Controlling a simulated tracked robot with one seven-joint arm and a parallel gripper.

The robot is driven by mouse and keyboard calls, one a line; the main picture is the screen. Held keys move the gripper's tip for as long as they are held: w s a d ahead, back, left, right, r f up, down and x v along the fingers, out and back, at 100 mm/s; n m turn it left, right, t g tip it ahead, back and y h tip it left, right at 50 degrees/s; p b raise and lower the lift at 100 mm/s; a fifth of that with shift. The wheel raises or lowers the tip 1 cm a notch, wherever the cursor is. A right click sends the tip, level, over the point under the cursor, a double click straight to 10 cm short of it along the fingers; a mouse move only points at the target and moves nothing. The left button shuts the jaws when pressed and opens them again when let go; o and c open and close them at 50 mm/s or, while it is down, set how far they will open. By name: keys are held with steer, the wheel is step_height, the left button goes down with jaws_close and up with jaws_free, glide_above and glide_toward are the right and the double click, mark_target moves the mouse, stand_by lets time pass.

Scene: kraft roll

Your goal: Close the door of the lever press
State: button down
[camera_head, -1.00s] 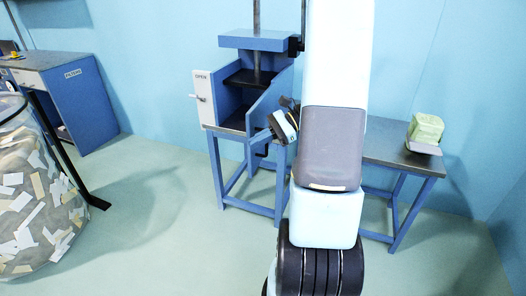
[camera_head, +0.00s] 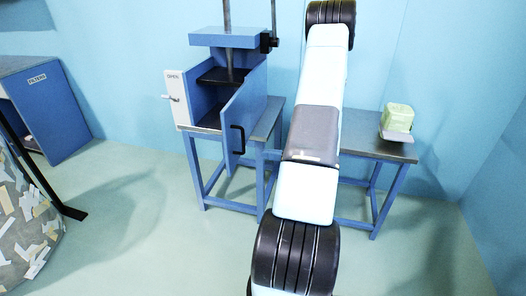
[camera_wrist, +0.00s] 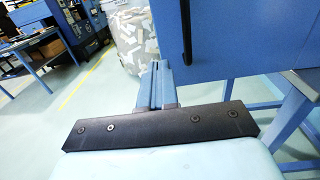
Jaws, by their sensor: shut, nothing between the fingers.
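The lever press (camera_head: 228,42) is a blue box on a stand, with a dark plate inside. Its blue door (camera_head: 247,105) stands open, swung out toward the front right, with a black handle (camera_head: 237,140) on its outer face. In the wrist view, a blue panel (camera_wrist: 240,35), which looks like the door, fills the upper right, with the black handle (camera_wrist: 186,30) hanging on it. My gripper (camera_wrist: 158,66) is shut and empty, low and left of that handle, apart from it in the picture. In the head view my gripper is hidden or outside the picture.
A white OPEN panel with a small lever (camera_head: 173,98) is on the press's left side. A table (camera_head: 375,148) with a green wrapped block (camera_head: 397,118) stands right, behind my arm. A bin of paper scraps (camera_head: 30,225) is at left. Floor before the press is clear.

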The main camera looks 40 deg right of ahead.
mark_target(228, 148)
steer(key=x, duration=1.2)
steer(key=shift+w+a, duration=0.15)
steer(key=shift+w, duration=0.1)
